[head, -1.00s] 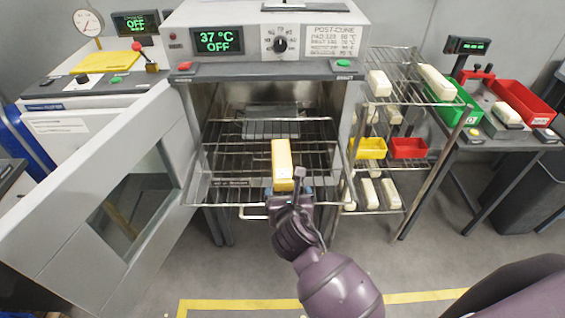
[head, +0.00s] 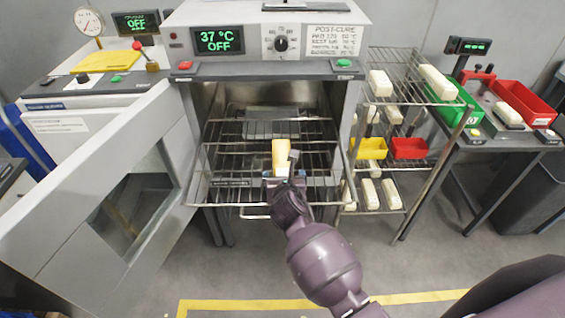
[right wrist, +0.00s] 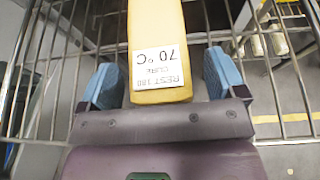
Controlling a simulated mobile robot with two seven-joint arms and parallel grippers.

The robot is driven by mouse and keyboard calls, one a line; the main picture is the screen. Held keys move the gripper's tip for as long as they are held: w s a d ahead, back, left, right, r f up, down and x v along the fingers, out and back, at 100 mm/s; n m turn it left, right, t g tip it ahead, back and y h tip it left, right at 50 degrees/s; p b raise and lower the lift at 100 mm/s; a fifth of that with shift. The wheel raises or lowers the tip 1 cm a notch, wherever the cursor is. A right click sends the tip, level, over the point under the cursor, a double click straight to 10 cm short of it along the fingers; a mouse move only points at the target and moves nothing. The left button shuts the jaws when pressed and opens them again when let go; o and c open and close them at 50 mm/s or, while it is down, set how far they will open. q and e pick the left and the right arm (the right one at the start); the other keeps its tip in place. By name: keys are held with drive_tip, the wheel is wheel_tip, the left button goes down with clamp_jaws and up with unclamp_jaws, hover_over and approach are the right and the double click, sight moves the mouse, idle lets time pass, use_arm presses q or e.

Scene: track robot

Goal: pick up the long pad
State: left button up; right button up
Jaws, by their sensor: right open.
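The long pad (head: 282,156) is a yellow bar lying on the pulled-out wire rack of the open oven, pointing away from me. In the right wrist view the pad (right wrist: 158,35) carries a white label reading "70 °C" at its near end. My right gripper (head: 286,178) is at the pad's near end. Its blue fingers (right wrist: 160,78) are open, one on each side of the pad with gaps between. In the head view the gripper hides the pad's near end. My left gripper is not in view.
The oven rack (head: 225,160) is otherwise bare near the pad. The oven door (head: 100,200) stands open at left. A wire shelf (head: 400,205) at right holds several cream pads, a yellow bin (head: 370,148) and a red bin (head: 408,148).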

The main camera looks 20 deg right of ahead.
drive_tip(key=c, duration=1)
